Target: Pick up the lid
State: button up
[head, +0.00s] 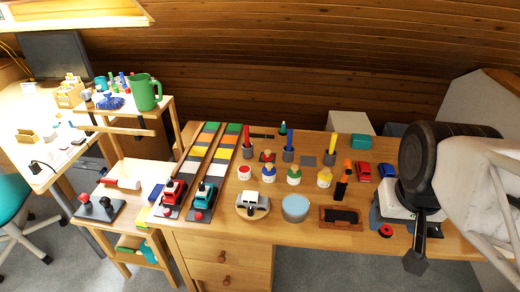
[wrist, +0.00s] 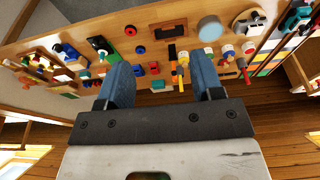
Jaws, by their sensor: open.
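A round, light-blue, flat-topped piece (head: 295,208), which looks like the lid, lies on the wooden desk near its front edge. I cannot tell whether it sits on a container. It also shows in the wrist view (wrist: 210,28), at the top right of centre. My gripper (wrist: 162,80) is open and empty, its two blue fingers spread apart above the desk. The lid is beyond the fingertips, apart from them. In the head view, my arm comes in from the right and I cannot make out the fingers clearly.
A toy car on a round wooden base (head: 253,204) stands left of the lid, and a brown tray with a dark inside (head: 341,217) stands right. Painted wooden figures (head: 294,175) and upright coloured sticks are behind. Toy locomotives (head: 203,199) are farther left.

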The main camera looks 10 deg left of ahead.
jog(key=w+a+r+n+t, duration=0.2)
jog(key=w+a+r+n, duration=0.1)
jog(key=w+r, duration=0.75)
jog(key=n+g, duration=0.5)
jog(key=n, duration=0.7)
send_over(267, 151)
jog(key=f, duration=3.6)
jog(key=shift+d+f, duration=0.2)
jog(key=shift+f, duration=0.05)
jog(key=shift+a+f, duration=0.1)
jog(key=shift+f, duration=0.15)
